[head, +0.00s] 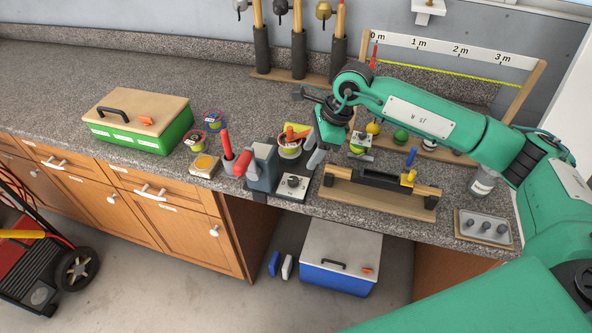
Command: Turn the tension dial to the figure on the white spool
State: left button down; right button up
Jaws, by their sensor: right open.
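The dial (293,181) is a dark knob on a pale plate at the front of a dark device near the counter's front edge. Its setting is too small to read. A pale spool (289,153) with a yellow-green label stands just behind the dial, with an orange piece over its top. I cannot read a figure on it. My right gripper (308,158) reaches in from the right and hangs open, close by the spool and above and behind the dial. One grey finger shows clearly; the other is hard to make out. My left gripper is not in view.
A spool with a red rim (194,139) and one with a blue rim (213,118) stand left of the device. A wooden stand (377,199) is close on the right. A green box (138,130) stands farther left.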

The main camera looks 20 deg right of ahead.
aim_at(294, 179)
jog(key=p+x, duration=0.1)
jog(key=x, duration=0.3)
jog(key=shift+w, duration=0.15)
jog(key=p+x, duration=0.1)
jog(key=x, duration=0.4)
jog(key=shift+a+f, duration=0.15)
jog(key=shift+f, duration=0.25)
jog(key=shift+c, duration=0.5)
jog(key=c, duration=0.9)
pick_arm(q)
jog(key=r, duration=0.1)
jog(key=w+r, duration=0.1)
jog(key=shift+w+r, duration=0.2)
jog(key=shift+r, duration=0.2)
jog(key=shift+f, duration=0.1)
